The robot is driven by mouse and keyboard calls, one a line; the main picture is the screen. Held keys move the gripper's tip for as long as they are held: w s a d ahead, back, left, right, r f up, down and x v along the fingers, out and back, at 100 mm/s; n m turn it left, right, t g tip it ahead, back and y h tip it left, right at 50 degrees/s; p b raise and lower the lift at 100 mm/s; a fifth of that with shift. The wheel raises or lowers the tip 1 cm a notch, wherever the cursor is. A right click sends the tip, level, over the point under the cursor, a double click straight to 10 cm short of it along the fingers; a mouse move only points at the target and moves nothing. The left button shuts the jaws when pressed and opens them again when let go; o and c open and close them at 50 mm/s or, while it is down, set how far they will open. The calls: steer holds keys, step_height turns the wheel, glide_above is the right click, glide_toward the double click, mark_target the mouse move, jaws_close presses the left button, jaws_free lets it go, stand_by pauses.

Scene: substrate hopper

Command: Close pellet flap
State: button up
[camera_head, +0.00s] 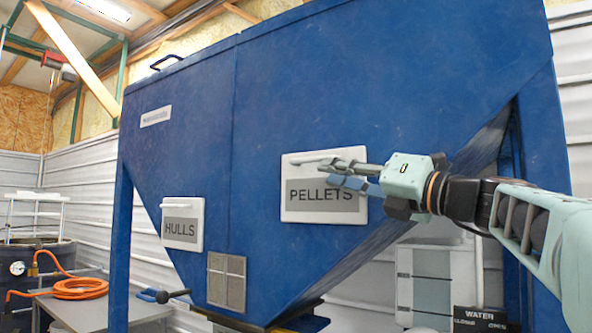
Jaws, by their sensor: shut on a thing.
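The pellet flap (297,208) is a white-framed panel with a grey label reading PELLETS, on the sloping front of the blue hopper (200,100). It looks close to flush with the hopper; I cannot tell whether a small gap is left. Its pale handle (306,160) runs along the upper edge. My gripper (338,173) reaches in from the right and is shut on this handle. The fingers cover the right part of the handle and the flap's upper right area, so the grip itself is partly hidden.
A similar HULLS flap (183,239) sits lower left on the hopper, above a small grille (226,282). A metal table (70,312) with a coiled orange hose (80,288) stands at left. A WATER sign (479,321) is at lower right.

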mark_target(363, 178)
steer(key=d, duration=0.1)
steer(key=s+d, duration=0.1)
steer(key=d, duration=0.1)
steer(key=s+d, duration=0.1)
steer(key=shift+s+d+f, duration=0.15)
steer(key=shift+s+f, duration=0.1)
steer(key=shift+f, duration=0.1)
steer(key=shift+r, duration=0.15)
steer(key=shift+f, duration=0.2)
stand_by(0.5)
